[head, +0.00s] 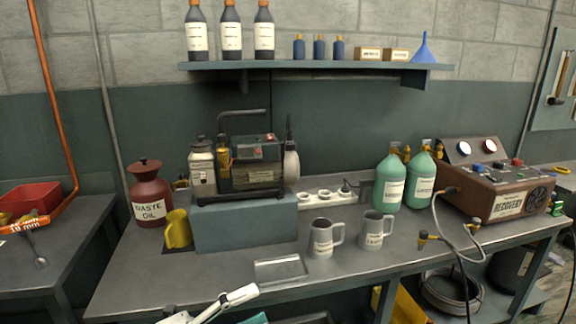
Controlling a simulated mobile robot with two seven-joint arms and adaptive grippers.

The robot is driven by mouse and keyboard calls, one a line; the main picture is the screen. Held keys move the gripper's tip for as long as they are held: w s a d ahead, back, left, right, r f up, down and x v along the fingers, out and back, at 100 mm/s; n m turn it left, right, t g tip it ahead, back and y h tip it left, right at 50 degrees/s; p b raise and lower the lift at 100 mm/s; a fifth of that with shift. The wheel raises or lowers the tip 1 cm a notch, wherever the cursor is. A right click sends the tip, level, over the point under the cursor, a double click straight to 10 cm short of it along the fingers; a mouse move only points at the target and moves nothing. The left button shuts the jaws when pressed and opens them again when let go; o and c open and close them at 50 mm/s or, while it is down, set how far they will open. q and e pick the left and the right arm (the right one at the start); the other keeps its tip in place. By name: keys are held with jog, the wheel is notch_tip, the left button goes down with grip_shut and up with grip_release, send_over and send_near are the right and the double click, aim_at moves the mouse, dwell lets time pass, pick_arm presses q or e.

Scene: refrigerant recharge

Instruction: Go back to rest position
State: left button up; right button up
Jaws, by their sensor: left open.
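My left gripper (208,306) shows at the bottom edge, left of centre. Only white and black parts of it are in the picture, and it is open. I see nothing held in it. It is in front of the workbench (130,285), below the shallow metal tray (281,269) on the bench's front edge. My right gripper is not in view.
On the bench stand a waste oil can (150,195), a yellow jug (178,229), a pump (255,172) on a grey block (245,224), two mugs (321,240), green cylinders (390,185) and a recovery unit (500,200). Hoses hang at the right front.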

pick_arm(q)
jog(key=s+a+f+n+t+y, duration=0.2)
jog(key=a+f+n+t+y, duration=0.15)
jog(key=f+n+y, duration=0.45)
jog(key=s+a+f+n+t+y, duration=0.25)
jog(key=a+f+n+y, duration=0.2)
jog(key=f+n, duration=0.7)
jog(key=s+a+f+n+g+y, duration=0.3)
jog(key=s+f+n, duration=0.6)
jog(key=s+f, duration=0.3)
jog(key=shift+s+a+f+g+p, duration=0.2)
jog(key=shift+s+a+g+p, duration=0.25)
jog(key=shift+a, duration=0.5)
